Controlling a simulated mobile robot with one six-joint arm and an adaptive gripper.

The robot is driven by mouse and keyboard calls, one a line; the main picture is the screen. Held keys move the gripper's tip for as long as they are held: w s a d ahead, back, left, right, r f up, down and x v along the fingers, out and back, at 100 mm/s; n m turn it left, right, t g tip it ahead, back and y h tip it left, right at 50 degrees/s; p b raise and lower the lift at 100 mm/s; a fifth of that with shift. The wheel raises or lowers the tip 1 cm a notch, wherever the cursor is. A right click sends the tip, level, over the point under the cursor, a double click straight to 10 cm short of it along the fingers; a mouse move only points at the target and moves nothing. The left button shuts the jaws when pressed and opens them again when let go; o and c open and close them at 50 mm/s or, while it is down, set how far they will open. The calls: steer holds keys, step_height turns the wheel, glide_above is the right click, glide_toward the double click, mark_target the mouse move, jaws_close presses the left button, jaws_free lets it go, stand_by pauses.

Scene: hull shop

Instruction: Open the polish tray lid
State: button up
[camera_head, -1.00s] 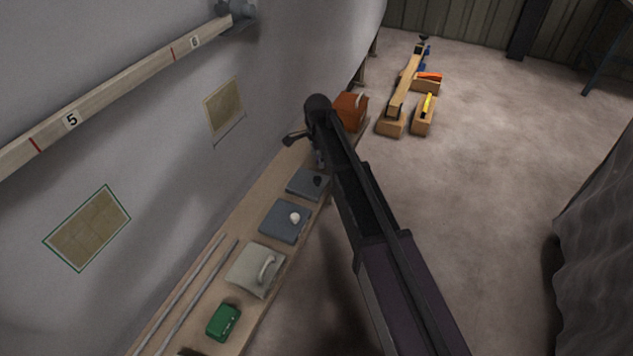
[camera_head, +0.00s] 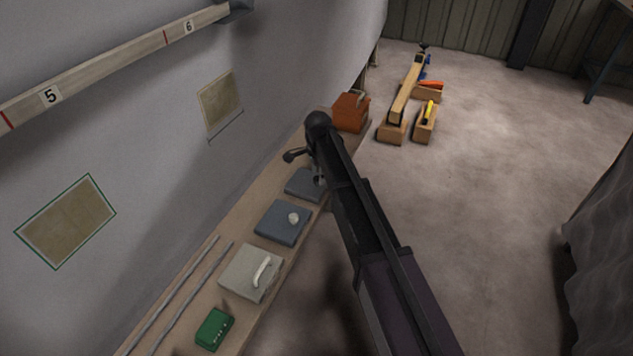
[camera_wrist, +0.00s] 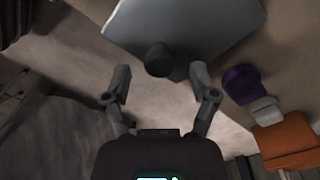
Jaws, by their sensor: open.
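Three shut lidded trays stand in a row on the wall shelf; I see no label that tells which is the polish tray. The farthest, a slate-grey tray (camera_head: 299,186) with a dark knob (camera_head: 320,176), is nearest my gripper (camera_head: 296,155). In the wrist view this grey lid (camera_wrist: 205,25) and its dark round knob (camera_wrist: 158,60) lie just beyond my open, empty fingers (camera_wrist: 161,84). The knob shows between the fingertips, apart from them. The middle tray (camera_head: 273,226) is blue-grey with a pale knob. The nearest tray (camera_head: 240,275) is light grey with a white arched handle (camera_head: 262,269).
A green box (camera_head: 215,329) and two thin rods (camera_head: 170,305) lie on the near shelf. An orange box (camera_head: 350,113) stands at its far end; the wrist view shows a purple object (camera_wrist: 241,83). Wooden blocks (camera_head: 392,132) stand on the floor. Open floor lies right.

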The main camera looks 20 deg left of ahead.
steer(key=shift+f+b, duration=0.35)
steer(key=shift+f, duration=0.25)
